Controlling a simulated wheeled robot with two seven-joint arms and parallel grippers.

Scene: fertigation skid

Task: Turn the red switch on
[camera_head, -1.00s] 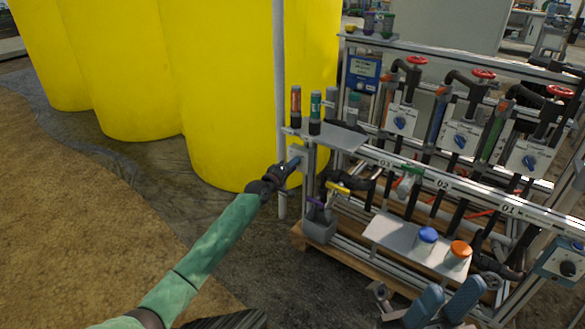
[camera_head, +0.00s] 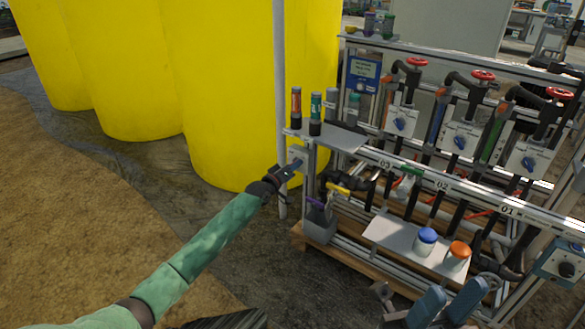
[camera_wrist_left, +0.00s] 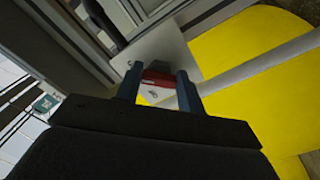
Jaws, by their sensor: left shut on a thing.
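The red switch (camera_wrist_left: 158,78) sits between the two blue-grey fingers of my left gripper in the left wrist view, with a pale face and small mark below it. It is mounted on a light grey plate (camera_wrist_left: 170,48). My left gripper (camera_wrist_left: 158,90) is shut on the switch, one finger on each side. In the head view, my left gripper (camera_head: 292,168) is at the left end post of the skid, and the switch is hidden there by the fingers. My right gripper (camera_head: 447,303) is low at the right, its two blue-grey fingers apart and empty.
Yellow tanks (camera_head: 240,90) stand behind the left gripper, with a thin grey pole (camera_head: 280,90) close by. Blue-capped (camera_head: 426,240) and orange-capped (camera_head: 457,255) jars sit on a lower shelf.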

